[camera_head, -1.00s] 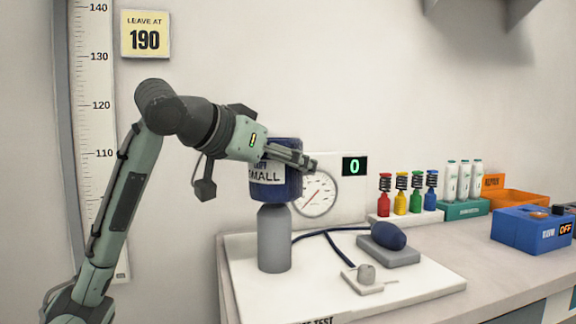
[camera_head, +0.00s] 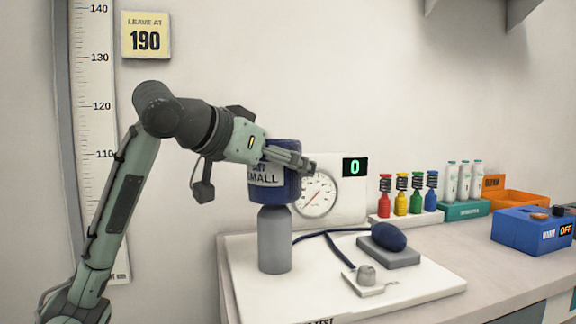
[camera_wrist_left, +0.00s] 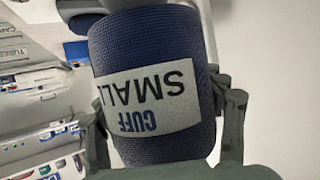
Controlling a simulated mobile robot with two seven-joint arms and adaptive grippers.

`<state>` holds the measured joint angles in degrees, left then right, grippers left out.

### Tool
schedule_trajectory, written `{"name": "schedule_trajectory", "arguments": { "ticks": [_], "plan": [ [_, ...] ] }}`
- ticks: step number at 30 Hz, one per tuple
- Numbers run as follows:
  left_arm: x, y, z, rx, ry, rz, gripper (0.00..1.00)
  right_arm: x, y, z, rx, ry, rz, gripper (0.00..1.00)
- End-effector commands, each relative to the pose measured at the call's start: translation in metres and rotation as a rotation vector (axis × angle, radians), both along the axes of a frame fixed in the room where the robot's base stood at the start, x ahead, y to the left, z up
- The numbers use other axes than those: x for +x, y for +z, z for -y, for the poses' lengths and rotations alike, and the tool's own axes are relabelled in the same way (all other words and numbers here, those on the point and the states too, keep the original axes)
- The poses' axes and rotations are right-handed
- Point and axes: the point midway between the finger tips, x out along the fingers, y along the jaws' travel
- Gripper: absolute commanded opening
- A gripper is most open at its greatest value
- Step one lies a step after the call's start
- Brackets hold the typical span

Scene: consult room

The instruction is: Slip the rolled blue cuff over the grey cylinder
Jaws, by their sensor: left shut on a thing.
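The rolled blue cuff (camera_head: 287,187) has a pale label reading "SMALL" and sits upright at the top of the grey cylinder (camera_head: 275,240). The cylinder stands on a white board, its lower part bare below the cuff. My left gripper (camera_head: 290,160) is shut on the cuff near its upper part. In the left wrist view the cuff (camera_wrist_left: 150,50) fills the space between the fingers, its label upside down. How far the cylinder reaches inside the cuff is hidden. My right gripper is not in view.
A white board (camera_head: 310,295) carries a blue bulb (camera_head: 389,236) on a grey block and a small metal valve (camera_head: 366,274). A dial gauge (camera_head: 317,193) stands behind the cuff. Coloured bottles (camera_head: 400,200), white bottles and a blue box (camera_head: 530,232) stand at the right.

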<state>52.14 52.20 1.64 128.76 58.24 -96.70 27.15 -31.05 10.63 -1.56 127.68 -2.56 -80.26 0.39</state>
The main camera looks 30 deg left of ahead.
Motion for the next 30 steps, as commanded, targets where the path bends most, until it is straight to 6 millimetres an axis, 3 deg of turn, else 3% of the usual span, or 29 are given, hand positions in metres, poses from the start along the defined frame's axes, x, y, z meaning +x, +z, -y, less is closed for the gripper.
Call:
{"name": "schedule_trajectory", "arguments": {
  "ticks": [30],
  "plan": [
    [0.000,-0.003,0.000,0.000,0.000,0.000,0.35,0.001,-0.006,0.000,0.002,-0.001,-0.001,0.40]
  ]
}}
